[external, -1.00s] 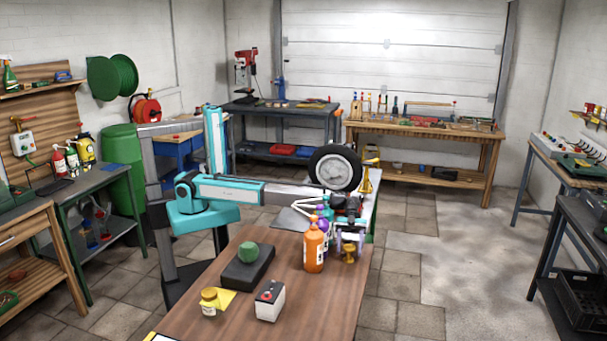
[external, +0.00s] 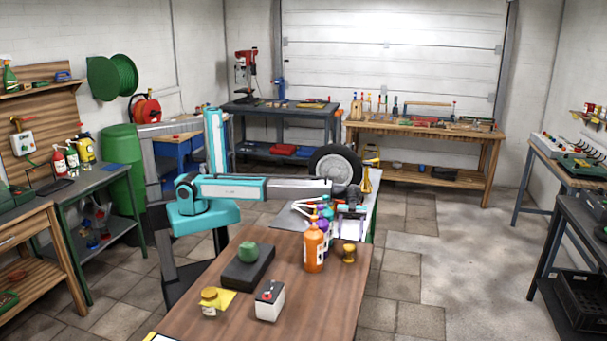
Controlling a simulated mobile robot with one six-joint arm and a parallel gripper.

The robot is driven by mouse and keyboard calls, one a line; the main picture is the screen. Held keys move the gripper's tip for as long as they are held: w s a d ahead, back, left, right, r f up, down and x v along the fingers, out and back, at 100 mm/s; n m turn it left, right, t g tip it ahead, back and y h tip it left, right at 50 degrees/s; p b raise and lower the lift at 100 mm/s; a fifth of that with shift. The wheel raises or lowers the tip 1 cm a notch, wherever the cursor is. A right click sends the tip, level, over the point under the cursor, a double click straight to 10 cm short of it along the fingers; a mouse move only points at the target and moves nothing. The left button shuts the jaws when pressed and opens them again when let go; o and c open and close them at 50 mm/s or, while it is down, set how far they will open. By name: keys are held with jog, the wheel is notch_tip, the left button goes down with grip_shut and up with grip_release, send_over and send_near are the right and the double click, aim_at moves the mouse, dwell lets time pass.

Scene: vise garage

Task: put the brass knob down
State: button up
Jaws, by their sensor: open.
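The brass knob (external: 349,253) stands on the brown wooden table (external: 318,309), near its far right edge, to the right of an orange bottle (external: 314,247). My gripper (external: 348,232) is above the knob, apart from it, and is open and empty. The bottle and small coloured items partly crowd the view of the gripper's left side, so its fingers show only small.
On the same table are a dark block (external: 248,268) with a green lump (external: 248,252) on it, a white box-shaped battery (external: 269,300) and a yellow-lidded jar (external: 209,301) by a yellow cloth. A wheel (external: 335,170) stands behind my arm. The table's front right is clear.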

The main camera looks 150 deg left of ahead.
jog(key=v, duration=0.5)
jog(key=shift+w, duration=0.1)
dwell(0.7)
